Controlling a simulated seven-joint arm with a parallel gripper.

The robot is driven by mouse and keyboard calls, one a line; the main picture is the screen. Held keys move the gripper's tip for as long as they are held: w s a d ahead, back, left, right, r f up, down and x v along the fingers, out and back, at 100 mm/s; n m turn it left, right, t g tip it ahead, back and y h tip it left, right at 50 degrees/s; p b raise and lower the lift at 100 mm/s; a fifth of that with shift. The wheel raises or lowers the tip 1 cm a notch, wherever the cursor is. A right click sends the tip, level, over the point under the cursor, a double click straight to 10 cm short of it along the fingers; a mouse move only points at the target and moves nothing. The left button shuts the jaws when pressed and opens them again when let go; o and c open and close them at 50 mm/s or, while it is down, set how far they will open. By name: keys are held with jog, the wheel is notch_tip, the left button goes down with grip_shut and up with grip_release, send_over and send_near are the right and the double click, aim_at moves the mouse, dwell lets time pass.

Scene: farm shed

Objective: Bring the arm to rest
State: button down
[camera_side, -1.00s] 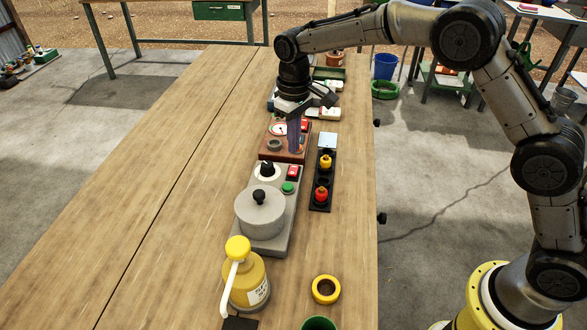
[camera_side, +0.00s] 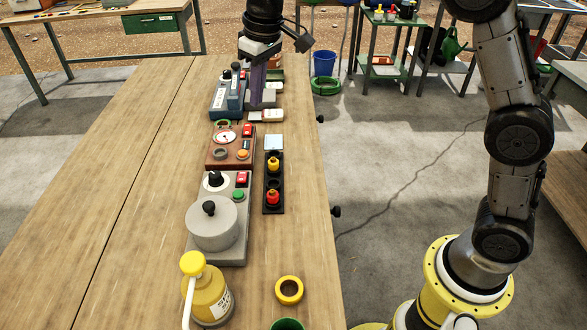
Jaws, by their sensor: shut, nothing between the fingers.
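My gripper (camera_side: 256,92) hangs pointing down above the far part of the wooden table (camera_side: 140,190). Its purple-tinted fingers are shut and nothing shows between them. It stands in front of the blue-grey device (camera_side: 227,98) and a pale item beside it, covering part of them. I cannot tell how high above the table the fingertips are. My arm rises out of the top of the picture, and its upper links are cut off.
A yellow pump bottle (camera_side: 206,292) and yellow ring (camera_side: 289,290) are nearer. The table's left side is clear.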

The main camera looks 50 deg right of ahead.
jog(key=s+d+r+m+t, duration=0.15)
jog(key=s+d+r, duration=0.25)
jog(key=s, duration=0.6)
jog(key=s+d+r+t, duration=0.2)
jog(key=s+d+r, duration=0.15)
jog(key=s, duration=0.55)
jog(key=s+d+f, duration=0.1)
jog(key=s+f, duration=0.8)
jog(key=s, duration=0.4)
jog(key=shift+d+f+m, duration=0.15)
jog(key=shift+d+m, duration=0.05)
jog(key=shift+m, duration=0.15)
